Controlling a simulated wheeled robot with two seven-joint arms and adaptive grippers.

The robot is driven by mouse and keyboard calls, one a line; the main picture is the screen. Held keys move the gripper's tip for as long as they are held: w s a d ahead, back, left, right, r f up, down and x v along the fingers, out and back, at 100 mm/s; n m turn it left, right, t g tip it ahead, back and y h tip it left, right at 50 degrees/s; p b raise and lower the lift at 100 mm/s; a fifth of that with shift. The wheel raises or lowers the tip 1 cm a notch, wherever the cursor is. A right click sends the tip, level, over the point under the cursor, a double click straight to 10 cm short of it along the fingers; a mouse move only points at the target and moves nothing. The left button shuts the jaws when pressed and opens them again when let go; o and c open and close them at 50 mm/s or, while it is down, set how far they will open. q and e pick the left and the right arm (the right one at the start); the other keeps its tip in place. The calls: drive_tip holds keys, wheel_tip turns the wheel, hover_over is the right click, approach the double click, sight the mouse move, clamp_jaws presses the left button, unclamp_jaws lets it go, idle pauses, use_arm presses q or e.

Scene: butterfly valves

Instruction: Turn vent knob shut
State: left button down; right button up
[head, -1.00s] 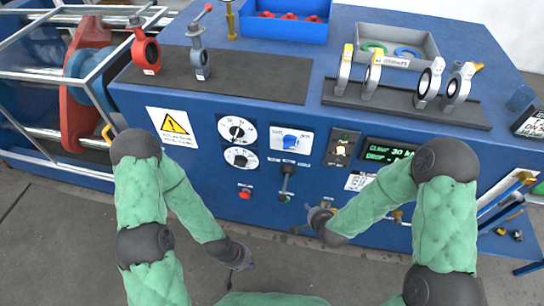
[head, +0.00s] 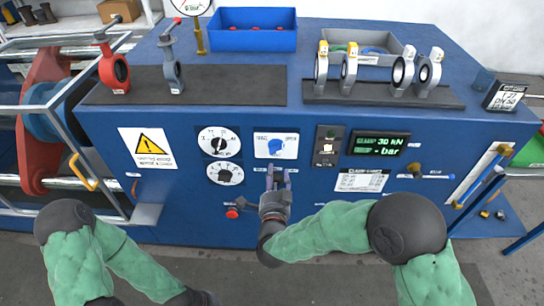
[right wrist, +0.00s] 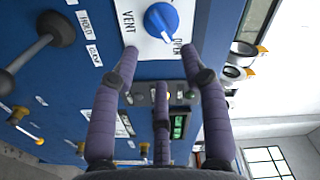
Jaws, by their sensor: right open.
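The blue vent knob (head: 276,146) sits on a white plate on the front panel of the blue bench. In the right wrist view the blue knob (right wrist: 161,20) is at the top, between the words VENT and OPEN. My right gripper (head: 278,178) is just below the plate, fingers pointing up at the panel. In the right wrist view the gripper (right wrist: 160,58) is open and empty, its purple fingers spread below the knob and apart from it. My left gripper (head: 198,298) is low at the bottom edge, mostly cut off, its fingers unclear.
A black-knobbed lever (right wrist: 48,32) is beside the fingers in the right wrist view. A red button (head: 232,213) is below left. A lit display (head: 380,145) is to the right. Butterfly valves (head: 420,75) stand on the bench top.

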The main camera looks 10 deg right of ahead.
sight(276, 149)
drive_tip(key=shift+b+x, duration=1.3)
drive_tip(key=shift+x, duration=3.7)
drive_tip(key=shift+f, duration=0.1)
clamp_jaws()
